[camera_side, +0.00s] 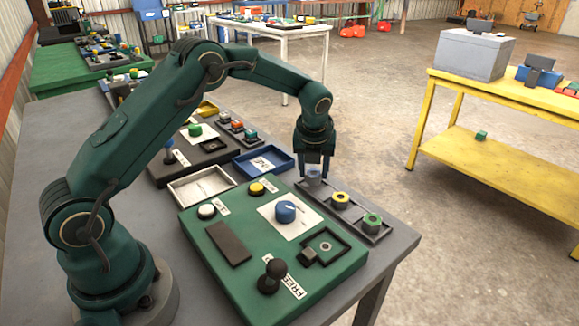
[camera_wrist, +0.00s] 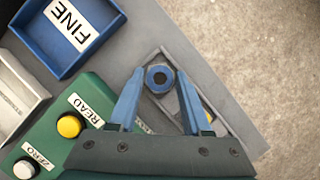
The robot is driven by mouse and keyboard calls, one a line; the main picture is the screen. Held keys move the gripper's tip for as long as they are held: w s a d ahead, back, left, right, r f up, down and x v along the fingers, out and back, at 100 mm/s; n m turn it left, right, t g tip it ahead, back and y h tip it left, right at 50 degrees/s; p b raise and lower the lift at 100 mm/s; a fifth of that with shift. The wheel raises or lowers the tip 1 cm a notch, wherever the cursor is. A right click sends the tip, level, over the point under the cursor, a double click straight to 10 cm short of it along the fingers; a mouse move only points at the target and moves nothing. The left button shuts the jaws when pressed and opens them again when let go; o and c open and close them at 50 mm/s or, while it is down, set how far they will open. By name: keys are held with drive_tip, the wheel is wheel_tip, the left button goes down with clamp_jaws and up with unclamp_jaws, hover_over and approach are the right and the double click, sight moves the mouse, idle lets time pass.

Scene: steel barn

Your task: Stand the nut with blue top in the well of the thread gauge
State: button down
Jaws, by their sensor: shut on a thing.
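The nut with blue top (camera_wrist: 158,78) is between my fingertips, and my gripper (camera_wrist: 160,74) is shut on it. In the side view my gripper (camera_side: 314,168) points straight down over the far end of a dark nut tray (camera_side: 357,217), with the nut (camera_side: 314,179) at its tips. I cannot tell whether the nut still touches the tray. The thread gauge (camera_side: 225,272) is a green box nearer the side camera. Its well looks like the dark square frame with a grey round centre (camera_side: 325,246) near its right edge.
The tray also holds a yellow-topped nut (camera_side: 340,200) and a green-topped nut (camera_side: 372,222). The gauge carries a blue knob (camera_side: 286,211), a black lever knob (camera_side: 272,274), a yellow button (camera_side: 257,188) and a white button (camera_side: 206,211). A blue FINE tray (camera_side: 246,169) lies beyond.

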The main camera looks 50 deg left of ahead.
wheel_tip(320, 180, up, 3)
drive_tip(key=shift+f, duration=0.1)
drive_tip(key=s+a+r, duration=0.7)
drive_tip(key=a, duration=0.2)
drive_tip(key=s+d+m+t+h, duration=0.1)
drive_tip(key=s+d+m+h, duration=0.2)
drive_tip(key=d, duration=1)
drive_tip(key=s+d+m, duration=0.3)
drive_tip(key=d+m, duration=0.3)
drive_tip(key=d, duration=0.6)
drive_tip(key=shift+w+d+f, duration=0.1)
drive_tip(key=shift+w+f, duration=0.05)
drive_tip(key=shift+f, duration=1.85)
drive_tip(key=shift+w+f, duration=0.1)
drive_tip(key=shift+f, duration=1.85)
drive_tip(key=shift+f, duration=0.15)
drive_tip(key=shift+c, duration=1.7)
unclamp_jaws()
